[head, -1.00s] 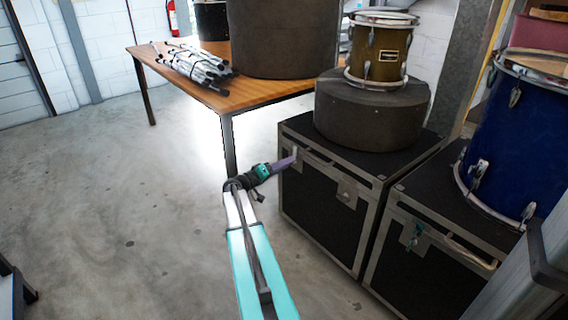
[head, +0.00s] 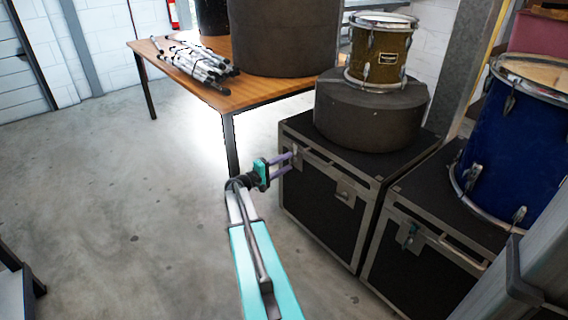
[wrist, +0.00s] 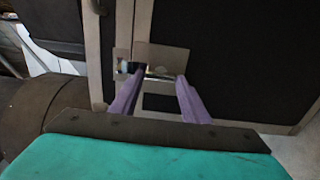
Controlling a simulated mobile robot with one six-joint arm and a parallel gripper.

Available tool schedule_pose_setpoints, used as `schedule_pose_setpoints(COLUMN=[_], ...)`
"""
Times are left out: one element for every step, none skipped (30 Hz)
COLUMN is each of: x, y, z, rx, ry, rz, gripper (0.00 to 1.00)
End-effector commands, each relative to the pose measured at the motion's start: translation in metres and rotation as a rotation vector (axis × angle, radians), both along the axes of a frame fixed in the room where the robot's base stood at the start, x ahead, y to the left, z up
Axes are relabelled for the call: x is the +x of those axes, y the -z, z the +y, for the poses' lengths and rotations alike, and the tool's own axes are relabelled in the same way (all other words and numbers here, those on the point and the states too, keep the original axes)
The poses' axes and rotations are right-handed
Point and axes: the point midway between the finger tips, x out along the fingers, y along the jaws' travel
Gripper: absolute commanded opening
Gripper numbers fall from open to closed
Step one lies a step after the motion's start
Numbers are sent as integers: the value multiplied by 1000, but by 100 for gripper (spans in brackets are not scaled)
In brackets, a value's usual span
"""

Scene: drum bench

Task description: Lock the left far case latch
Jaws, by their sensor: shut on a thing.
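My gripper (head: 290,164) has purple fingers against that latch. In the wrist view my gripper (wrist: 160,79) has its fingertips on either side of the bar, shut on it. Whether the latch is locked I cannot tell.
The left case has a nearer latch (head: 346,193). A right case (head: 425,270) stands close beside it with its own latch (head: 409,236). The table (head: 240,100) is behind; floor at left is clear.

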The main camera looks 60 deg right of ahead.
Motion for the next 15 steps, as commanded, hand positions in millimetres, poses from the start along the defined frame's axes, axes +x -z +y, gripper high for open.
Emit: schedule_pose_setpoints(x=[4, 4, 4, 4, 4, 4, 4, 4, 4, 4, 4, 4, 4, 3, 3], y=[-2, -2, -2, -2, -2, -2, -2, -2, -2, -2, -2, -2, -2, -1, -1], z=[-1, -1, -1, -1, -1, -1, -1, -1, -1, -1, -1, -1, -1, -1, -1], rx=[-2, -1, -1, -1, -1, -1, -1, -1, -1, -2, -2, -2, -2, -1, -1], ry=[-10, -10, -10, -10, -10, -10, -10, -10, -10, -10, -10, -10, -10, -9, -8], rz=[5, 6, 6, 6, 6, 6, 6, 6, 6, 6, 5, 5, 5, 4, 3], gripper=[20, 20, 20, 20, 20, 20, 20, 20, 20, 20, 46, 52, 57, 61, 61])
